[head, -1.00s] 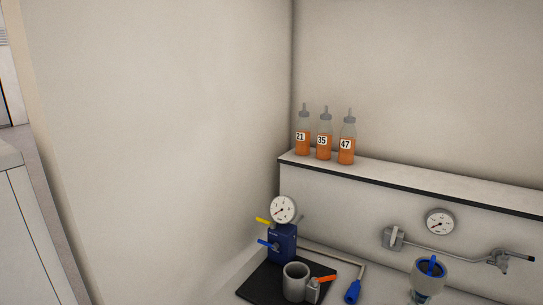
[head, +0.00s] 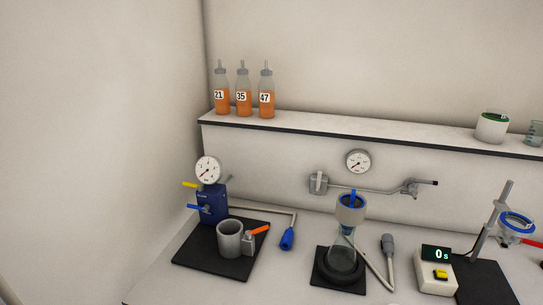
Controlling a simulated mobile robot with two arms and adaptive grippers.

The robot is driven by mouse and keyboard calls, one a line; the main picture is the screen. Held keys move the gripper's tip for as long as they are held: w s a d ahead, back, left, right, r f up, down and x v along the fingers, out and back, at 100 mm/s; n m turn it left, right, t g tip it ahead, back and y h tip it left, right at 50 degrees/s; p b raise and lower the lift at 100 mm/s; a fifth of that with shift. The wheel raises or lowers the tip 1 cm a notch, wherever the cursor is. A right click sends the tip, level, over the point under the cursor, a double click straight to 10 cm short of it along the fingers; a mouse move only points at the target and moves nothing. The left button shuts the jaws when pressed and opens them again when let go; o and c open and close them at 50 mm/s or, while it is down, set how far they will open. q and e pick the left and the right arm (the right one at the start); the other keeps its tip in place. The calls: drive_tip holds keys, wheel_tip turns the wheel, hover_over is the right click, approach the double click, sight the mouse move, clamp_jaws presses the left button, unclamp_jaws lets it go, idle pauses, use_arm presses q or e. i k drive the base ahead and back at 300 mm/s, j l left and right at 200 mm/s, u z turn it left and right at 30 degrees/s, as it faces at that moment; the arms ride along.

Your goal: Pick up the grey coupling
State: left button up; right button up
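On the black mat (head: 205,256) at the left of the counter stands a grey open-topped cylinder (head: 230,240) with a small grey side fitting and an orange lever (head: 259,231). A grey-headed piece with a pale stem (head: 388,246) lies right of the middle. Grey fittings (head: 318,183) also sit on the wall pipe. I cannot tell for sure which of these grey pieces is the coupling. Neither of my grippers shows in the head view.
A blue block with a gauge (head: 212,206) stands behind the cylinder, and a blue-handled tool (head: 287,239) lies beside it. A blue-topped glass vessel (head: 346,255), a timer reading 0 s (head: 436,272) and a stand (head: 488,230) are to the right. Bottles (head: 243,98) line the shelf.

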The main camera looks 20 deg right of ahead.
sight(388, 243)
drive_tip(key=z, duration=1.4)
